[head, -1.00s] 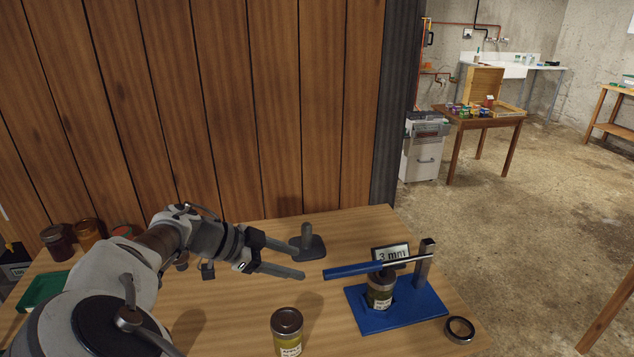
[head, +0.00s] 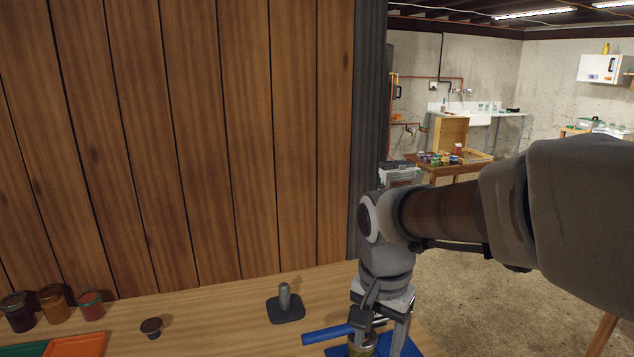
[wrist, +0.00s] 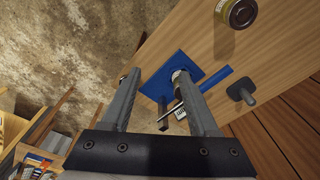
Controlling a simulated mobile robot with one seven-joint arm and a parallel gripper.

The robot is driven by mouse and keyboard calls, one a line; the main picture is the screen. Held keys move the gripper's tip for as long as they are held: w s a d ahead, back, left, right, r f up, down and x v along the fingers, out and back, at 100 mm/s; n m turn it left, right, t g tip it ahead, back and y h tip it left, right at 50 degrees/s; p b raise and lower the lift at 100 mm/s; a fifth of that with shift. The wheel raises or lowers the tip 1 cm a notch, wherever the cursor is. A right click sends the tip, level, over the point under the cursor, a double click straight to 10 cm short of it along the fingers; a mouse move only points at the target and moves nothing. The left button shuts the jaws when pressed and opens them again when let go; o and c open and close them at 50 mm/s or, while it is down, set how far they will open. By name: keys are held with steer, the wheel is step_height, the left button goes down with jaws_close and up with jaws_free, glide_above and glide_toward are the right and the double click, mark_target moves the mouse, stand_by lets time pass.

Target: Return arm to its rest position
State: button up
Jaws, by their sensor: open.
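My gripper (head: 382,338) points down over the blue lever press (head: 338,350) at the right end of the wooden bench. Its two fingers are apart, with nothing seen held between them. The press's blue handle (head: 327,334) reaches out to the left of the fingers. A jar (head: 362,346) in the press is partly hidden by my gripper. In the wrist view, the open gripper (wrist: 158,76) shows above the blue press base (wrist: 186,62), and the handle (wrist: 217,84) lies to the right of the fingers. I cannot tell whether the fingers touch the press.
A grey stamp-like tool (head: 285,304) stands left of the press. Jars (head: 52,303) and a red tray (head: 76,346) are at the bench's left end. A loose jar (wrist: 240,12) stands near the press. A wood wall is behind; open floor (head: 455,254) lies right.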

steer(key=s+d+r+n+t, duration=0.2)
steer(key=s+r+n, duration=0.1)
steer(key=s, duration=0.2)
steer(key=s+d+r+n+t, duration=0.2)
steer(key=s+r+n, duration=0.1)
steer(key=s, duration=0.3)
steer(key=shift+s+d+n+t+p, duration=0.3)
steer(key=shift+d+n+p, duration=0.05)
steer(key=shift+n+p, duration=0.15)
steer(key=shift+f, duration=0.1)
stand_by(1.3)
